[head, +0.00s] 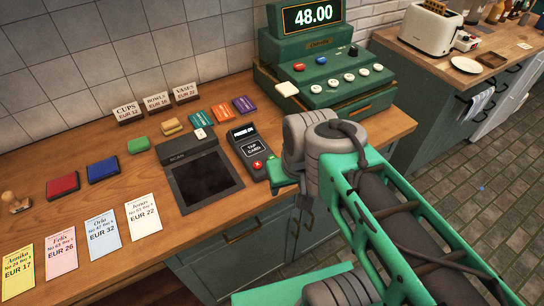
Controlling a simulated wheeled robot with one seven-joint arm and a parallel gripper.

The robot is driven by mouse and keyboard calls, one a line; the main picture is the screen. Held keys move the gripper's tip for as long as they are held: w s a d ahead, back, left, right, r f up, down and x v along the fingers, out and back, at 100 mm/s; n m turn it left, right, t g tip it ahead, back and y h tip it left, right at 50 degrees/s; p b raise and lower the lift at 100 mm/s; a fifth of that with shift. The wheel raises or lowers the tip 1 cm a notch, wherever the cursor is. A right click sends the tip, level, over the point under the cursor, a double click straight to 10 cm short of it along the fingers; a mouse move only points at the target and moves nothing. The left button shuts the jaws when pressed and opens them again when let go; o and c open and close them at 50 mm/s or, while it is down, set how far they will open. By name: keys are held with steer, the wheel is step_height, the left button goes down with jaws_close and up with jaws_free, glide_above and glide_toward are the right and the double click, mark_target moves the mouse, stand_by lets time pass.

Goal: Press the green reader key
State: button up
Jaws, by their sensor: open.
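The card reader (247,146) lies on the wooden counter, with a small screen, a "TAP CARD" panel and a red key (257,164) at its lower edge. The green reader key cannot be made out clearly; the reader's lower right corner is close to my arm. My gripper (282,178) shows only in part, as green pieces below the grey wrist, just right of the reader's lower end. It is open. Its fingertips are mostly hidden, and I cannot tell whether it touches the reader.
A dark scan pad (205,181) lies left of the reader. The green cash register (325,75) stands behind it. Coloured cards (222,114), a red pad (62,186), a blue pad (103,169) and several price slips (143,216) lie around. Bare counter shows at left.

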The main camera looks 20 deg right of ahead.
jaws_close()
stand_by(0.3)
stand_by(1.1)
